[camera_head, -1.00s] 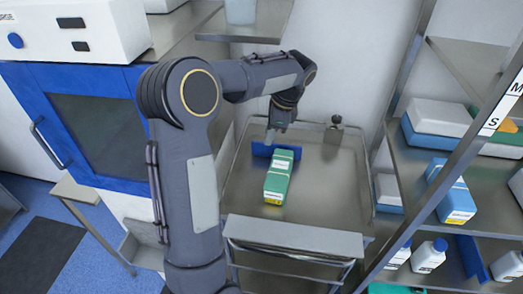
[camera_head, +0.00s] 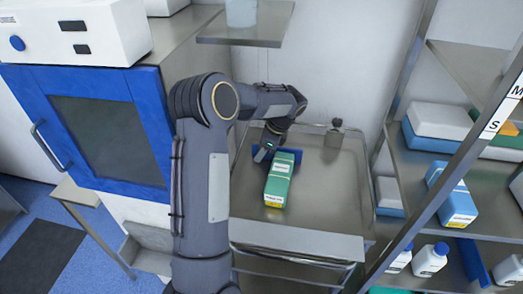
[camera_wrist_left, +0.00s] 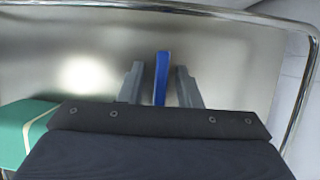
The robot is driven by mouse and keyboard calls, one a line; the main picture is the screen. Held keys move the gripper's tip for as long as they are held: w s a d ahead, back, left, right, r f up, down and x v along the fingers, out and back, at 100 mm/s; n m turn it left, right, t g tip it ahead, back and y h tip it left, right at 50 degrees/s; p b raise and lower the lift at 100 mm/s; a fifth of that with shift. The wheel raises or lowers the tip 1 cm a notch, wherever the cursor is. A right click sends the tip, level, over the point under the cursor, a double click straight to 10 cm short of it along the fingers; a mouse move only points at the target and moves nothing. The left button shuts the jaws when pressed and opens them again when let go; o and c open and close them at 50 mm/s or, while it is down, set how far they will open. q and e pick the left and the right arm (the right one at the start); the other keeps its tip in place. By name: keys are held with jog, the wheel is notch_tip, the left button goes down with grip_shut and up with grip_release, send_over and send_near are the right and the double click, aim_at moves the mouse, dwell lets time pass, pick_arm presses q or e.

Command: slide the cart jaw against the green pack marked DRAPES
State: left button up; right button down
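The green pack (camera_head: 278,182) lies on the steel cart top (camera_head: 325,195), its far end close to the blue cart jaw (camera_head: 297,150). Whether they touch I cannot tell. The jaw is an upright blue plate, partly hidden by my left gripper (camera_head: 263,154). In the left wrist view my left gripper (camera_wrist_left: 159,85) is open, with one finger on each side of the blue jaw (camera_wrist_left: 162,78) and a gap on both sides. The green pack (camera_wrist_left: 20,130) shows at the lower left there, partly hidden by the gripper body. My right gripper is not in view.
A small metal knob (camera_head: 336,126) stands at the cart's back edge. A rail (camera_wrist_left: 240,18) runs round the cart top. Shelves with boxes and bottles (camera_head: 430,260) stand at the right. A blue-framed cabinet (camera_head: 100,130) stands at the left. The cart top right of the pack is clear.

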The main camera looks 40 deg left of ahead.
pick_arm(q)
jog(key=shift+c, duration=0.4)
grip_shut()
jog(key=shift+s+d+p, duration=0.15)
jog(key=shift+s+p, duration=0.15)
jog(key=shift+p, duration=0.05)
jog(key=shift+o, duration=0.4)
grip_release()
jog(key=v, duration=0.8)
